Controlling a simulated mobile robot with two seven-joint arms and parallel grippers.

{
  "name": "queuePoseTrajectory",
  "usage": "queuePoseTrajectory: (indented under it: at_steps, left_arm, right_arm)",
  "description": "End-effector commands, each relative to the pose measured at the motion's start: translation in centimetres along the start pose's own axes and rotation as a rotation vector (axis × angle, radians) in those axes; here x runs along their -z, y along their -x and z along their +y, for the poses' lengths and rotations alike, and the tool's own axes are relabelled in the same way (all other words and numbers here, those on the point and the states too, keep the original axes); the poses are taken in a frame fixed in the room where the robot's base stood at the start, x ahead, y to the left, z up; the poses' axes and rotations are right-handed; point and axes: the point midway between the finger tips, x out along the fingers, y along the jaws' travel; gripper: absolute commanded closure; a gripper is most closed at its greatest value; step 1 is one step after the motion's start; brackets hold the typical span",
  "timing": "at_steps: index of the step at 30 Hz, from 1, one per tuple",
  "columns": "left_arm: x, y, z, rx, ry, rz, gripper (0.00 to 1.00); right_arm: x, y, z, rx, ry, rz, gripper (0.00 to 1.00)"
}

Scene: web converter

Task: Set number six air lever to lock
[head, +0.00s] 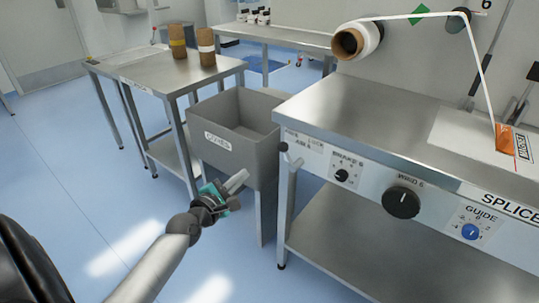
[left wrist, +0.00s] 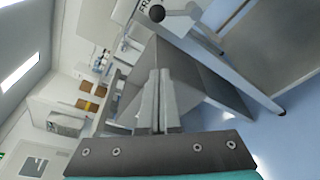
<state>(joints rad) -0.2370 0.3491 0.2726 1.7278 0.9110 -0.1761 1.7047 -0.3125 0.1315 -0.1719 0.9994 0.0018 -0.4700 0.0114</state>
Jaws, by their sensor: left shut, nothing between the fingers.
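The air lever (head: 292,155) is on the left end of the machine's front panel, with a dark ball knob and a light metal arm. The knob points up and left in the head view. The lever also shows at the top of the left wrist view (left wrist: 174,13). My left gripper (head: 243,176) is shut and empty, below and left of the lever, in front of the grey bin and apart from both. Its closed fingers also show in the left wrist view (left wrist: 158,75). My right gripper is not in view.
A grey CORES bin (head: 213,142) stands left of the machine table (head: 375,115). A small black knob (head: 341,175), a larger black knob (head: 401,202) and a blue guide knob (head: 470,231) sit along the panel. Open blue floor lies left and in front.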

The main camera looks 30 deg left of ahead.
Motion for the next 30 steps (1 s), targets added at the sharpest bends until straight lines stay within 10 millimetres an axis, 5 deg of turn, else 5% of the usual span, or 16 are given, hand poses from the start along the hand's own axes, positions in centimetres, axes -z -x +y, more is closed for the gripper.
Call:
queuePoseTrajectory:
  at_steps: [14,30]
  left_arm:
    - [0.1,-3.8,-0.1,-0.001,-0.002,0.000,1.00]
    - [0.1,-9.1,-0.2,0.000,-0.002,0.000,1.00]
  right_arm:
    - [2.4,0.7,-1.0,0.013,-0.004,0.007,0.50]
    - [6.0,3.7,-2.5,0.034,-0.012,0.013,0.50]
